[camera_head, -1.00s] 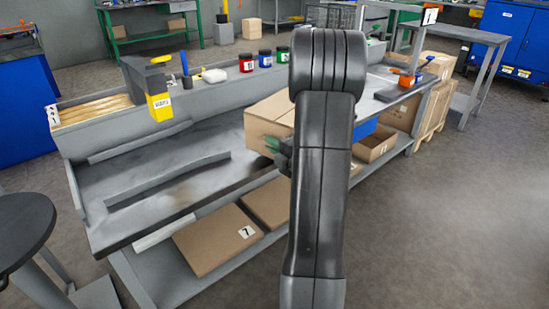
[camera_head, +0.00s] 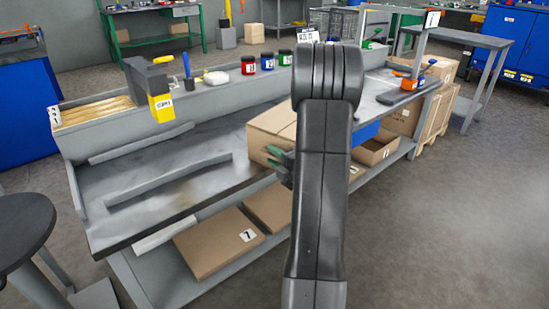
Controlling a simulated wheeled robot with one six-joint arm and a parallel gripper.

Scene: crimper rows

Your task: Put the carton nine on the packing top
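A brown carton (camera_head: 268,128) is at the bench's front edge, behind my arm. No number shows on its visible faces, and my arm hides its right part. The bench's grey top (camera_head: 225,140) extends to the left of it. My gripper (camera_head: 277,157) is at the carton's near lower side, with green finger pads showing; the rest is hidden behind my arm. I cannot tell whether the fingers grip the carton or are apart from it.
Flat carton seven (camera_head: 215,245) and another flat carton (camera_head: 268,205) lie on the lower shelf. An open box (camera_head: 378,148) is at right. Jars, a yellow-black tool (camera_head: 160,105) and an orange tool (camera_head: 408,82) are on the bench. A round stool (camera_head: 22,225) stands at left.

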